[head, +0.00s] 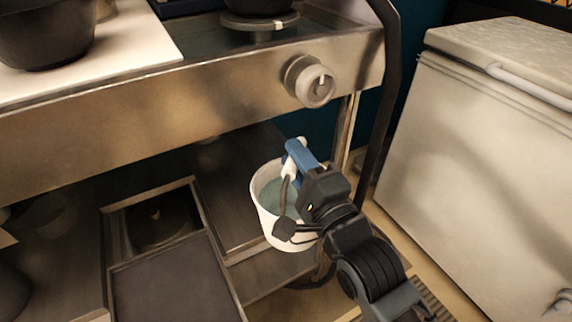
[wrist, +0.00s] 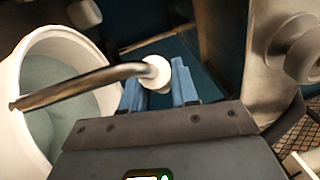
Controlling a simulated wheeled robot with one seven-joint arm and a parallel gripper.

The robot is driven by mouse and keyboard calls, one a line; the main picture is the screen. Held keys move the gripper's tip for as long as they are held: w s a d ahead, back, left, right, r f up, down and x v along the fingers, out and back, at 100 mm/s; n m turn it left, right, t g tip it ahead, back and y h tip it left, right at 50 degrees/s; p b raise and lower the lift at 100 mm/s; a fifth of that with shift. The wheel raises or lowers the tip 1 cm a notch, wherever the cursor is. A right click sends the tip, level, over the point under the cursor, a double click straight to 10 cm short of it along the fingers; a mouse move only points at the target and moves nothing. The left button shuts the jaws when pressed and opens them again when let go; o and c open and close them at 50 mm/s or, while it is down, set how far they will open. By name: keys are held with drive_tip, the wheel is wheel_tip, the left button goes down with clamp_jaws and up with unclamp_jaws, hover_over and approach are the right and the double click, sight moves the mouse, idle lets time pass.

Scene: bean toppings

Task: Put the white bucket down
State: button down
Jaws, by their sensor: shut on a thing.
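The white bucket (head: 268,218) shows in the head view below the stove's front panel, at the outer end of a dark lower shelf. It looks upright, with a grey-green inside. The fingers are shut on the handle. Whether the bucket's bottom touches the shelf cannot be told.
The stove front with a knob (head: 309,82) overhangs the lower shelf (head: 238,190). A dark-framed opening (head: 157,217) and a flat dark panel (head: 175,285) lie left of the bucket. A white chest freezer (head: 480,150) stands at right. A black post (head: 385,100) is close behind my arm.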

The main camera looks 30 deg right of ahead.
drive_tip(key=w+f+b, duration=0.2)
drive_tip(key=w+f, duration=0.1)
drive_tip(key=w, duration=1.2)
drive_tip(key=shift+d, duration=0.25)
drive_tip(key=c, duration=0.9)
unclamp_jaws()
drive_tip(key=shift+f, duration=0.25)
drive_tip(key=shift+o, duration=0.2)
drive_tip(key=s+f, duration=0.1)
drive_tip(key=s, duration=1)
drive_tip(key=shift+s+a+f, duration=0.2)
drive_tip(key=shift+s+f, duration=0.1)
drive_tip(key=shift+s, duration=0.1)
